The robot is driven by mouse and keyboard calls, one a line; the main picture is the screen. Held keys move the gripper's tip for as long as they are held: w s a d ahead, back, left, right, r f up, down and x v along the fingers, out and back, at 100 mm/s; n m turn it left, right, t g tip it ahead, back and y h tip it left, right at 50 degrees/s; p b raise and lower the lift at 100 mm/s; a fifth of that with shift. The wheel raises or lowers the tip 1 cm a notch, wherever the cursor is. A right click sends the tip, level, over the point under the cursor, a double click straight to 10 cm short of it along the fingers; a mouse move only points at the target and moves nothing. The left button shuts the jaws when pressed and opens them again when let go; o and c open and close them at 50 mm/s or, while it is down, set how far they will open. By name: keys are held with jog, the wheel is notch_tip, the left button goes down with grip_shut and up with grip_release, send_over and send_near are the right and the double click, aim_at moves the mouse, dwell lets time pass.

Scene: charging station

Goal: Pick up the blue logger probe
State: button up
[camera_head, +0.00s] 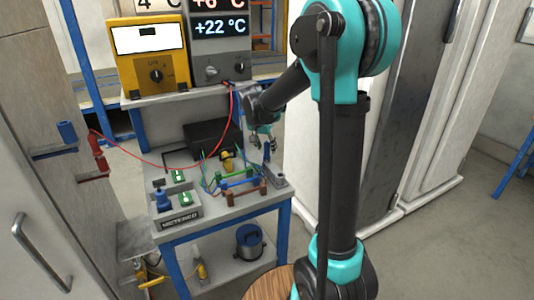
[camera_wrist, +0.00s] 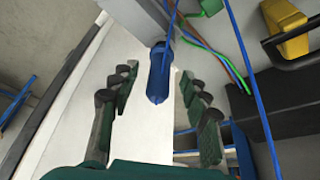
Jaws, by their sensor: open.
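The blue logger probe (camera_wrist: 158,76) is a blue handle-shaped piece in the wrist view, with a thin blue lead along its upper end. In the head view a small blue upright piece (camera_head: 267,152), likely the same probe, stands at the right back of the bench. My gripper (camera_head: 262,137) is over it there. In the wrist view the fingers of my gripper (camera_wrist: 158,84) are open, one on each side of the probe, with visible gaps. Its lower end points toward my palm.
The bench (camera_head: 275,206) carries a labelled grey tray (camera_head: 175,221), a black box (camera_head: 212,139), a yellow piece (camera_head: 228,162) and loose coloured wires. A red cable (camera_head: 165,166) hangs across the left. A yellow meter (camera_head: 153,72) stands on the shelf behind. A white cabinet (camera_head: 310,180) stands right.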

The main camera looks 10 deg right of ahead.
aim_at(267, 157)
jog(key=shift+x, duration=1.3)
jog(key=shift+c, duration=0.5)
grip_shut()
